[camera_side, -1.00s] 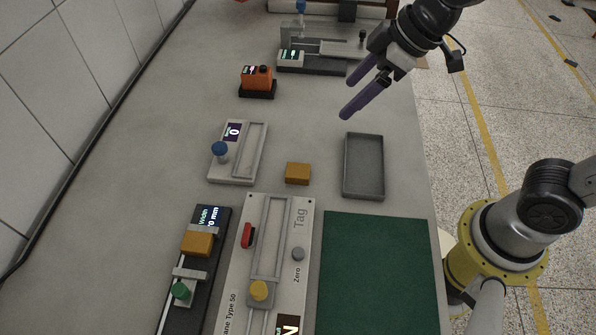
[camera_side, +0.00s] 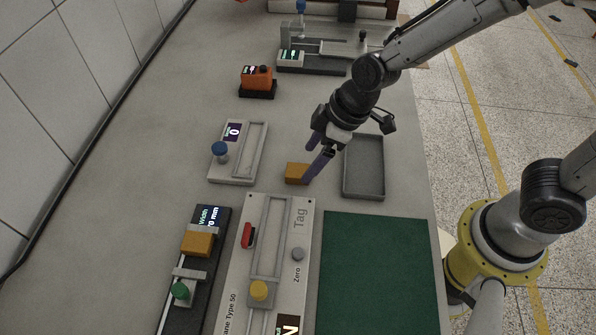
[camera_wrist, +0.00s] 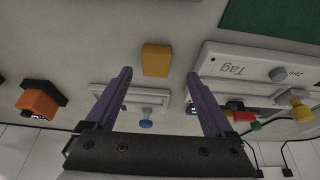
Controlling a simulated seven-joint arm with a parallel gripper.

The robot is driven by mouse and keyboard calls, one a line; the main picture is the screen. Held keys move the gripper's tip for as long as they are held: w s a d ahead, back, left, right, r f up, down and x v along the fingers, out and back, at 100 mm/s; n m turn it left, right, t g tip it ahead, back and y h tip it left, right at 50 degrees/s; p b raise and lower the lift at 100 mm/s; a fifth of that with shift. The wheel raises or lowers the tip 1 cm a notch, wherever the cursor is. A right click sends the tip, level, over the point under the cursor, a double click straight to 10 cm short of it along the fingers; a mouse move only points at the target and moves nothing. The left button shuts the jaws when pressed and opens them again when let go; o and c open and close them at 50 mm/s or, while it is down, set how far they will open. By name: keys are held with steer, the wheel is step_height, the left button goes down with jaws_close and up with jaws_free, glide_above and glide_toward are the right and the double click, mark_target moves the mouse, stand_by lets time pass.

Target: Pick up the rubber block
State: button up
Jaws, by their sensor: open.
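A small orange-yellow block (camera_side: 295,172), which I take as the rubber block, lies loose on the grey table. My gripper (camera_side: 309,164) is above it with its purple fingers pointing down, one finger partly covering the block's right side. In the wrist view the block (camera_wrist: 157,60) shows centred between and just beyond the fingertips of my gripper (camera_wrist: 159,73). The jaws are open and empty. I cannot tell how high the tips are above the table. A similar orange block (camera_side: 197,243) sits on the black width gauge (camera_side: 211,216).
A grey tray (camera_side: 377,193) stands right of the block. A white fixture with a blue knob (camera_side: 220,150) is to the left. The white "Tag" device (camera_side: 301,222) and green mat (camera_side: 380,270) lie in front. An orange device (camera_side: 257,79) stands farther back.

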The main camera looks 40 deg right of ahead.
mark_target(301, 171)
steer(key=x, duration=0.4)
steer(key=shift+w+d+f, duration=0.2)
steer(key=shift+f, duration=0.1)
jaws_close()
